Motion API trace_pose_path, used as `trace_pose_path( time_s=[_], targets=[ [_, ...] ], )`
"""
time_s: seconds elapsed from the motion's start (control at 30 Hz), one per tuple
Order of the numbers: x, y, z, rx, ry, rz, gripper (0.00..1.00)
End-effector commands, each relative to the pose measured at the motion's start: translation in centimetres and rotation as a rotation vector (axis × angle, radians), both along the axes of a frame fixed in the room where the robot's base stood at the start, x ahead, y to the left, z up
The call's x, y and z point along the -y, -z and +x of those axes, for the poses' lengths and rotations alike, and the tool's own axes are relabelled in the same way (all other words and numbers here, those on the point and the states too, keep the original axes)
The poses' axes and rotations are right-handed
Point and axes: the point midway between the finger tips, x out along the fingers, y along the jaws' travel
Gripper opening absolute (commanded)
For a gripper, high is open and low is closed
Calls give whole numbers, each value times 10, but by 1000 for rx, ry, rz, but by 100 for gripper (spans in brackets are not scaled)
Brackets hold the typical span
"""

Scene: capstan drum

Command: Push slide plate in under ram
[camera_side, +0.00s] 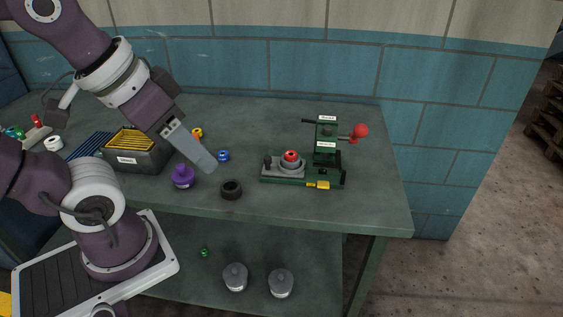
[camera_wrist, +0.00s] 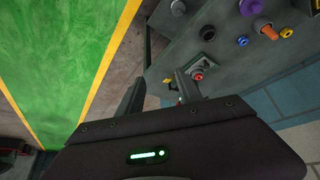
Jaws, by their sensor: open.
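The green press (camera_side: 327,145) stands at the right of the bench, with a labelled upright body and a red ball (camera_side: 361,131) on its lever. Its grey slide plate (camera_side: 284,170) sticks out to the left of the upright and carries a round grey seat with a red part (camera_side: 291,156) on it. The red part also shows in the wrist view (camera_wrist: 197,74), near the fingertips. My gripper (camera_side: 210,168) is open and empty, above the bench to the left of the slide plate and apart from it. In the wrist view my two fingers (camera_wrist: 162,88) are spread.
A black ring (camera_side: 231,189), a purple knobbed piece (camera_side: 183,177), a blue ring (camera_side: 223,155) and a yellow ring (camera_side: 197,133) are near my gripper. A dark bin (camera_side: 130,155) of yellow strips stands left. The bench's front edge is close.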

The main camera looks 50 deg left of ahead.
Motion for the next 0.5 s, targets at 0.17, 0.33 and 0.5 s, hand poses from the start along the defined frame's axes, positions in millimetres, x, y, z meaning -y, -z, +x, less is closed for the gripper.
trace_pose_path(
  time_s=[0.17,0.33,0.5],
  targets=[
    [-17,-7,73,-172,-674,-373,43],
    [-75,37,173,-307,-1733,-669,43],
    [-143,110,230,-198,-2599,-736,43]
  ],
)
